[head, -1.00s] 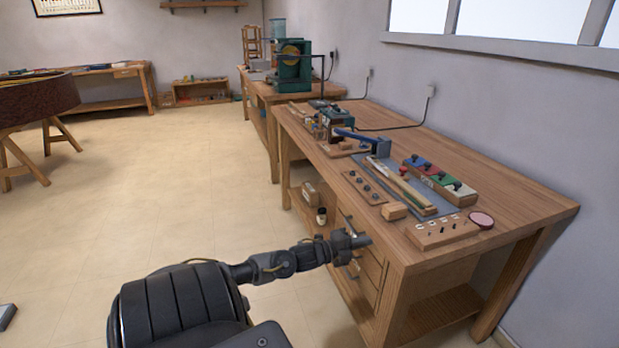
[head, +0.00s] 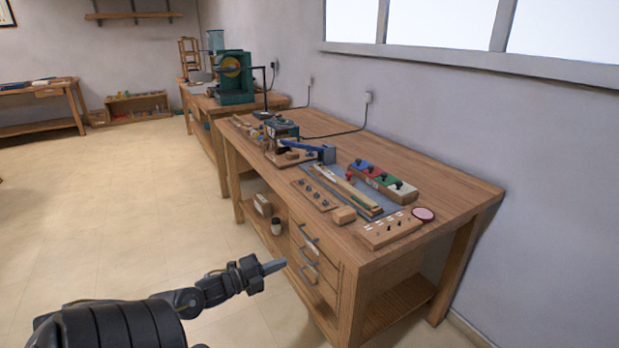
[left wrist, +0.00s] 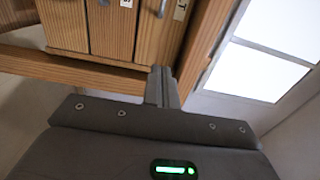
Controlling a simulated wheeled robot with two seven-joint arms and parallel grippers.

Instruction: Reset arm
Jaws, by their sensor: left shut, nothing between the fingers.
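My left gripper (head: 273,267) reaches in from the lower left in the head view. It is shut with nothing held, in the air to the left of the wooden workbench (head: 440,205) and its drawers. In the left wrist view the two fingers (left wrist: 161,88) are together, with the drawer fronts (left wrist: 110,22) beyond them. On the bench lie a grey mat with a wooden piano-key piece (head: 345,188), a box with coloured blocks (head: 383,184) and a board with dark knobs (head: 314,194). My right gripper is out of view.
A small wooden block (head: 345,215), a pale holed block (head: 390,230) and a round pink-topped item (head: 423,214) sit near the bench's front. A green machine (head: 235,78) stands on the farther bench. The floor (head: 130,210) at left is clear.

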